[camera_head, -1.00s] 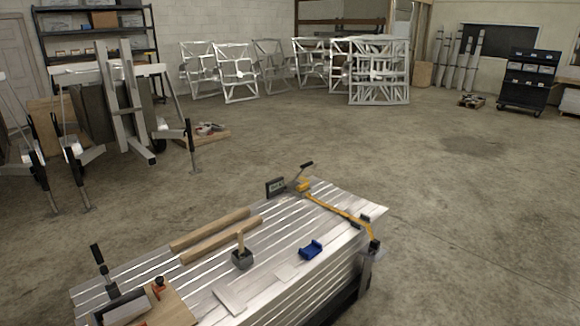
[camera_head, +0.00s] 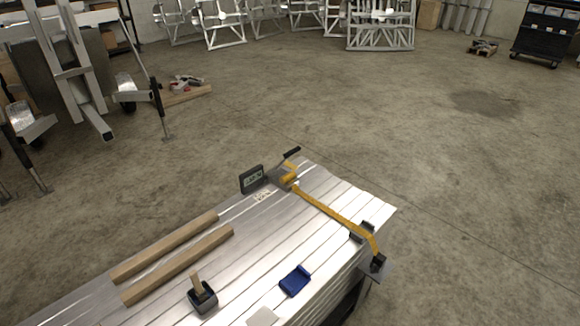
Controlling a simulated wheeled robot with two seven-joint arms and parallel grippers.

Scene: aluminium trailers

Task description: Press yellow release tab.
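A yellow strap (camera_head: 335,217) runs across the far right end of the ribbed aluminium bench top (camera_head: 262,235). At its upper end is a ratchet (camera_head: 284,176) with yellow parts and a black handle (camera_head: 291,152) that sticks up to the right. I cannot make out which yellow part is the release tab. The strap's lower end passes a dark corner piece (camera_head: 363,231) and drops over the bench edge to a dark hook (camera_head: 378,262). Neither of my grippers is in view.
A small dark display (camera_head: 252,179) stands left of the ratchet. Two wooden bars (camera_head: 178,264), a dark block with a wooden handle (camera_head: 203,297) and a blue piece (camera_head: 295,281) lie on the bench. Open concrete floor (camera_head: 440,170) lies beyond. Aluminium frames (camera_head: 381,25) stand at the back.

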